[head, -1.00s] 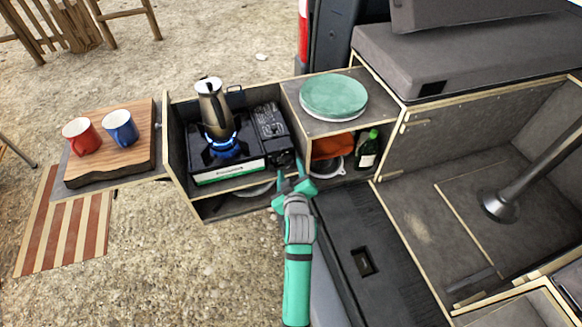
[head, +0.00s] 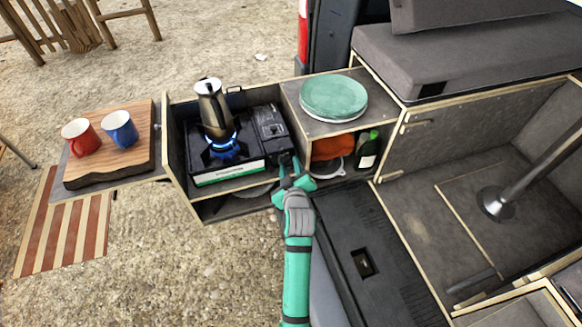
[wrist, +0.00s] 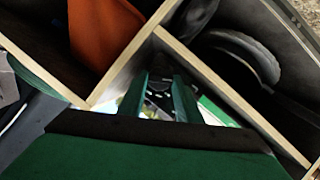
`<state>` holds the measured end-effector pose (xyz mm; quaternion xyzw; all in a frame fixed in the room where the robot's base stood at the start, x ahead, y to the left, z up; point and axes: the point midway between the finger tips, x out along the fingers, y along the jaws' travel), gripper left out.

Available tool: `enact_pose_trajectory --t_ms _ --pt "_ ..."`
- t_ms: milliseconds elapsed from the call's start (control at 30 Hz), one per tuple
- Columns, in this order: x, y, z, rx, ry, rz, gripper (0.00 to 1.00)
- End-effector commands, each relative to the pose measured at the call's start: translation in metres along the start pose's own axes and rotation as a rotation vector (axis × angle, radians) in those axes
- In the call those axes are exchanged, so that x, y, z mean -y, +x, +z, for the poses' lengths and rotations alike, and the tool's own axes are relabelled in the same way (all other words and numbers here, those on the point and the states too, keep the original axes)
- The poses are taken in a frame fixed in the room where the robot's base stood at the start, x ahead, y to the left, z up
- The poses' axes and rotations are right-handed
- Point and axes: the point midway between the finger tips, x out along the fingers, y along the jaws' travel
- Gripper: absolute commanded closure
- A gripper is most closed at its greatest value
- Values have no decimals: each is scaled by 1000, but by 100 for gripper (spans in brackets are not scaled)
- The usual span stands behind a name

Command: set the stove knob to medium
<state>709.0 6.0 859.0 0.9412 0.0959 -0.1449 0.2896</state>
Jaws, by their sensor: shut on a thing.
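The black camping stove (head: 197,173) sits in the pull-out box, with a blue flame (head: 224,149) burning under a metal moka pot (head: 212,108). My gripper (head: 288,163) is at the stove's front right corner, shut on the stove knob. In the head view the fingers hide the knob, so its setting cannot be read. In the wrist view the green fingers of my gripper (wrist: 165,97) stand on both sides of the dark knob (wrist: 160,88).
A wooden board (head: 85,172) left of the box holds a red mug (head: 80,137) and a blue mug (head: 121,129). Green plates (head: 334,96) lie on the shelf at right.

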Motion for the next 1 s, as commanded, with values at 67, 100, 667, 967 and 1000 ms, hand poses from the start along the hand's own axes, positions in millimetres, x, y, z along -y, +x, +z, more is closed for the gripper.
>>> enact_pose_trajectory --t_ms 67,100,667,967,1000 --pt "-2 0 -1 -1 18 -4 92" --pt "-1 0 -1 -1 30 -10 92" --pt "-6 1 0 -1 438 -181 92" --pt "-10 1 3 -1 677 -277 92" --pt "-11 1 3 -2 703 -287 92"
